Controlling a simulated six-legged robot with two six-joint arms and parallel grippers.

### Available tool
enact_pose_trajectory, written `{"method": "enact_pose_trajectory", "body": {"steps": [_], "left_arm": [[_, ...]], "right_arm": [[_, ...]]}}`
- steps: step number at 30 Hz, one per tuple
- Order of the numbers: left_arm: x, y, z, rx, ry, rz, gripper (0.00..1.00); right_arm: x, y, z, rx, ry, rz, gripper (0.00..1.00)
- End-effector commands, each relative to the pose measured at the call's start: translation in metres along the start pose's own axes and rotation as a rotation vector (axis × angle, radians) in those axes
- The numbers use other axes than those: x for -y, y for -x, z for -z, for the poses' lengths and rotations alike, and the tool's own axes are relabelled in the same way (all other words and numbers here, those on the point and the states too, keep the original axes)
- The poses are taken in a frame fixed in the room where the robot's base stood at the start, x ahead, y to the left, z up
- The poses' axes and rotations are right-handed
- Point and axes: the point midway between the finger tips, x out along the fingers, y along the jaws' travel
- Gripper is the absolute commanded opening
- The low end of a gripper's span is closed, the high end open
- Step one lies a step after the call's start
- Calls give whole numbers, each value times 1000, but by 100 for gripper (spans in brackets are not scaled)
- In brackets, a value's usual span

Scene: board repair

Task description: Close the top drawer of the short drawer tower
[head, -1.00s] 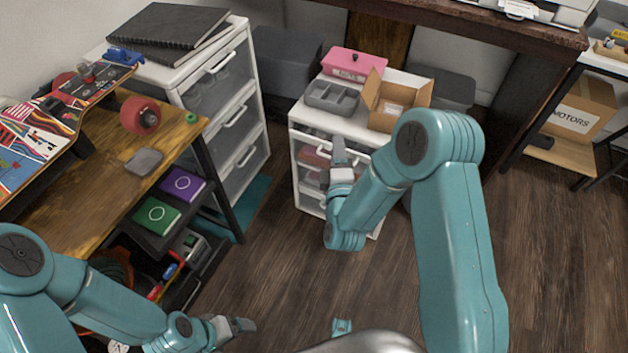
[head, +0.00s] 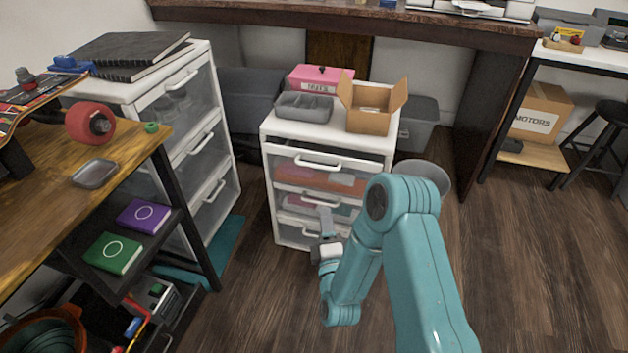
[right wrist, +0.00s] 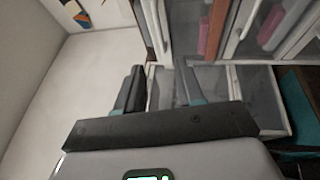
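The short drawer tower (head: 388,158) is white with clear-fronted drawers and stands in the middle of the head view. Its top drawer (head: 340,184) has a white handle, and orange and pink contents show through its front. I cannot tell for sure how far it stands out. My right gripper (head: 325,222) is in front of the lower drawers, below the top drawer's handle. In the right wrist view, its two fingers (right wrist: 160,92) are apart with nothing held between them. White-framed drawer fronts (right wrist: 232,30) lie beyond the fingers. My left gripper is not in view.
A grey tray (head: 303,108), a pink box (head: 318,78) and an open cardboard box (head: 368,122) stand on the tower. A taller drawer tower (head: 205,140) and a workbench (head: 40,235) stand left. A grey bin (head: 425,175) stands close right. Floor at right is clear.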

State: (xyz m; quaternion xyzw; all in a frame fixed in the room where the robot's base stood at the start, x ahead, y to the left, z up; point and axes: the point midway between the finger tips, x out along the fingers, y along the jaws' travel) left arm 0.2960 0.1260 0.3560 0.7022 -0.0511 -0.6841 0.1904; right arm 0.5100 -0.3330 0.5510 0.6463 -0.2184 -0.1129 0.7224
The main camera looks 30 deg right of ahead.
Motion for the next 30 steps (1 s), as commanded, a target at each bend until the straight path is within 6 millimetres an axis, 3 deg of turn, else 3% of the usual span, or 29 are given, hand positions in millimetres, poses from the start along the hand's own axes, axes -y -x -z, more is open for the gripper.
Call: {"method": "enact_pose_trajectory", "body": {"steps": [6,15,21,30], "left_arm": [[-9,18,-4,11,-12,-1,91],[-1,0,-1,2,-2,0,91],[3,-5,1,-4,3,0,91],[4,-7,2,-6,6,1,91]], "right_arm": [[-6,-32,1,2,0,-5,37],[0,-102,5,-1,-1,-7,37],[0,-139,7,-3,-1,-4,37],[-2,-160,7,-4,-1,-1,37]]}}
